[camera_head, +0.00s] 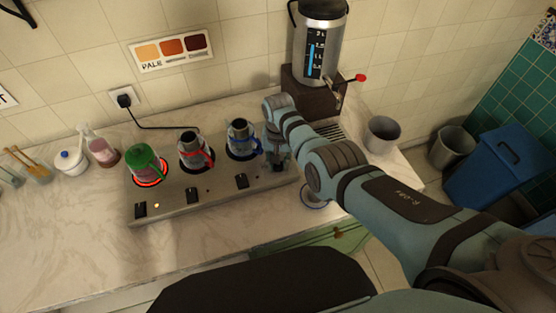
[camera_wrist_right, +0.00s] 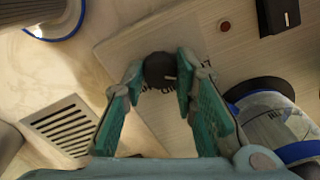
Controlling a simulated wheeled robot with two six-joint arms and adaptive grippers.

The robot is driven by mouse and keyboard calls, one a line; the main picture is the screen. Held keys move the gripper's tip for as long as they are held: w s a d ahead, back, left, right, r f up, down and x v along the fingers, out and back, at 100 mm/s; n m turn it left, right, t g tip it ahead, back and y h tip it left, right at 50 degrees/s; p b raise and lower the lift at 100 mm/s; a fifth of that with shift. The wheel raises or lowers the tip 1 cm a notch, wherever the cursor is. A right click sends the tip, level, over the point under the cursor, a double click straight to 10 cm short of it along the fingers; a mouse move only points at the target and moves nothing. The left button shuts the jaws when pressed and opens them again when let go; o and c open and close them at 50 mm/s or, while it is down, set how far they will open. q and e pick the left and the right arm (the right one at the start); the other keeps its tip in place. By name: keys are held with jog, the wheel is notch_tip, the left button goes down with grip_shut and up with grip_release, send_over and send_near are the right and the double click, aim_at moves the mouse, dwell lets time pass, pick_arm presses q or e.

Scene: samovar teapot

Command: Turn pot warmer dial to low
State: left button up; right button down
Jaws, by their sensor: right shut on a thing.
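The pot warmer (camera_head: 210,201) is a long metal plate on the counter. Its dial (camera_wrist_right: 158,68), dark and round with a light mark at its right edge, shows in the right wrist view between the two teal fingers of my right gripper (camera_wrist_right: 160,76). The gripper is shut on the dial. Printed lettering beside the dial is partly covered by the fingers, so I cannot read the setting. In the head view my right gripper (camera_head: 278,160) is at the warmer's right end, and the dial is hidden there. My left gripper is out of view.
A green-lidded pot (camera_head: 148,160) stands on a glowing red ring. A red-handled pot (camera_head: 192,152) and blue-handled pot (camera_head: 240,138) stand beside it. Black switches (camera_head: 191,194) line the warmer's front. A samovar (camera_head: 318,45) and grey cup (camera_head: 382,134) are near my right arm.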

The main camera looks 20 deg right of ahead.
jog(key=shift+s+f+n, duration=0.1)
jog(key=shift+n, duration=0.3)
jog(key=c, duration=1.3)
grip_release()
jog(key=shift+r, duration=0.2)
notch_tip(320, 180, up, 12)
jog(key=shift+f, duration=0.15)
